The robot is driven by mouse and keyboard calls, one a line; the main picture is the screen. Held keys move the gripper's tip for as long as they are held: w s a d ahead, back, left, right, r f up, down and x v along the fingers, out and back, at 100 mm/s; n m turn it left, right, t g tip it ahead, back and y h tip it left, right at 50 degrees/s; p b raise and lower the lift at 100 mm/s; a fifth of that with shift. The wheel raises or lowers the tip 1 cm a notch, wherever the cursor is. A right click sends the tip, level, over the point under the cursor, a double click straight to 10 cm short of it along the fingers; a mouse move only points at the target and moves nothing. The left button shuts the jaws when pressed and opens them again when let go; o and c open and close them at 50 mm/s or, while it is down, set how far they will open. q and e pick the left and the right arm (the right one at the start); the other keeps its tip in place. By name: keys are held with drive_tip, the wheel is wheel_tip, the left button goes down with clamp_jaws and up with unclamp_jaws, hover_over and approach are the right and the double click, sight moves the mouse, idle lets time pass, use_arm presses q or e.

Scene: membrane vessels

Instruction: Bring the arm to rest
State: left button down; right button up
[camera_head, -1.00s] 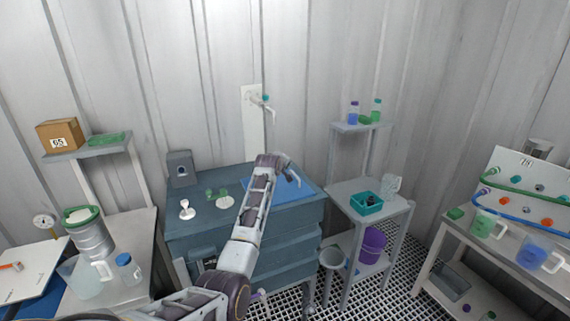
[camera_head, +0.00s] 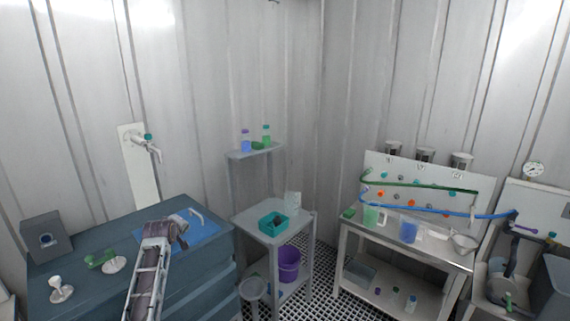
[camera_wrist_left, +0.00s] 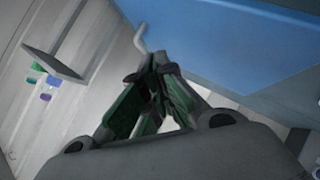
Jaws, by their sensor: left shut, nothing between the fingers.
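My left arm (camera_head: 150,268) reaches in from the bottom left over the dark blue-grey cabinet. Its left gripper (camera_head: 196,215) is over or just above the blue mat (camera_head: 203,236) on the cabinet top; contact cannot be told. In the left wrist view, the gripper fingers (camera_wrist_left: 157,72) come together with nothing between them. The blue mat (camera_wrist_left: 240,45) shows large beyond them at the upper right. My right gripper is not in view.
The cabinet top (camera_head: 95,255) also holds white and green fittings (camera_head: 101,259) at the left. A wall tap (camera_head: 147,146) stands above it. A side stand with a teal bin (camera_head: 273,222) is to the right, then a bench with jugs (camera_head: 408,232) and hoses.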

use_arm(q)
drive_tip(key=s+d+f+m+g, duration=0.1)
drive_tip(key=s+d+f+m, duration=0.15)
drive_tip(key=s+f, duration=0.4)
drive_tip(key=s+d+f+m+g+h, duration=0.1)
drive_tip(key=s+d+f+m+g, duration=0.15)
drive_tip(key=s, duration=0.65)
drive_tip(key=s+d+f+m+g, duration=0.1)
drive_tip(key=s+d+f+m, duration=0.1)
drive_tip(key=s+d+f, duration=0.35)
drive_tip(key=s+d+f+m+g+h, duration=0.1)
drive_tip(key=s+d+m+g, duration=0.2)
drive_tip(key=s, duration=1.1)
drive_tip(key=s+d+f+m+g, duration=0.1)
drive_tip(key=s+d+m, duration=0.3)
drive_tip(key=s, duration=1)
wheel_tip(320, 180, down, 33)
drive_tip(key=s+g, duration=0.1)
drive_tip(key=s, duration=0.2)
drive_tip(key=s+a+f, duration=0.2)
drive_tip(key=s+f, duration=0.7)
drive_tip(key=s, duration=0.2)
drive_tip(key=s+a+f+g, duration=0.1)
drive_tip(key=s+a+f, duration=0.1)
drive_tip(key=s+f, duration=0.8)
drive_tip(key=shift+s+a+m, duration=0.2)
drive_tip(key=shift+s+m, duration=0.1)
drive_tip(key=shift+s, duration=0.1)
